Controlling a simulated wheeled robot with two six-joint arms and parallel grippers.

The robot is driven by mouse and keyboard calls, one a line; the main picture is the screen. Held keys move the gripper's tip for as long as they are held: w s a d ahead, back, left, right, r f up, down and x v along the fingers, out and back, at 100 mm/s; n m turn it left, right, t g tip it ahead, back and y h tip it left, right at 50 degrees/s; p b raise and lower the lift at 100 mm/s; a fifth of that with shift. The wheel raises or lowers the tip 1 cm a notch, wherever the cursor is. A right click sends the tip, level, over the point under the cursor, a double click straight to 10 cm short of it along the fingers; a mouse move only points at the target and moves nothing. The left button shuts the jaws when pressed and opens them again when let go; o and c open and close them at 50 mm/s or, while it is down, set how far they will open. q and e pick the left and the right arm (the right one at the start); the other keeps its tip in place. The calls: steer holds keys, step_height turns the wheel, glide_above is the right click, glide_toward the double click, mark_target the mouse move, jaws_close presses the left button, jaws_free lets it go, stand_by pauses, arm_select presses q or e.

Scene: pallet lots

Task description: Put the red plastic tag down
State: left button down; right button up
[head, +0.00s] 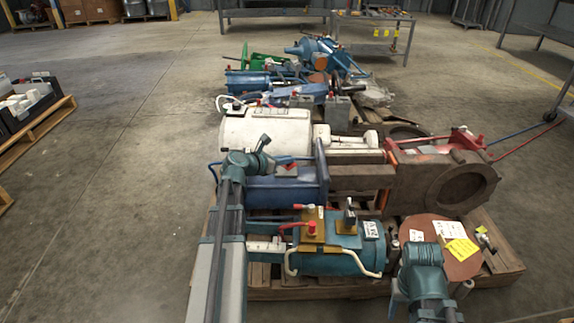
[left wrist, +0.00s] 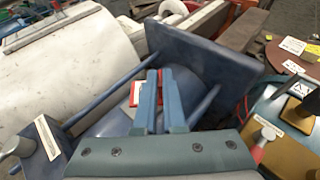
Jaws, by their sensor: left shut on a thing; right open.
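The red plastic tag (head: 291,168) shows as a small red patch with white at the end of my left gripper (head: 281,163). In the left wrist view the tag (left wrist: 135,92) is red with a white face. It sits at the two blue fingers of my left gripper (left wrist: 158,75), which are shut on it and hide part of it. Both are over a blue cylinder with a square end plate (head: 322,170); whether the tag touches the cylinder I cannot tell. My right gripper (head: 423,255) is at the lower right by a round brown disc, open, its fingers hard to make out.
A teal motor (head: 325,262) with brass blocks stands in front on the wooden pallet (head: 505,262). A white tank (head: 262,132) lies behind the blue cylinder. A rusty housing (head: 440,185) stands to the right.

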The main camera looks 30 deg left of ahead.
arm_select(q)
steer(key=shift+w+a+f, duration=0.15)
steer(key=shift+w+a, duration=0.4)
steer(key=shift+w, duration=0.25)
step_height(320, 180, down, 3)
steer(key=b, duration=0.3)
steer(key=shift+f+b, duration=0.3)
steer(key=shift+b, duration=0.05)
steer(key=shift+r, duration=0.1)
steer(key=c, duration=1)
jaws_free()
steer(key=p+v, duration=0.4)
steer(key=v, duration=0.8)
steer(key=shift+p, duration=0.35)
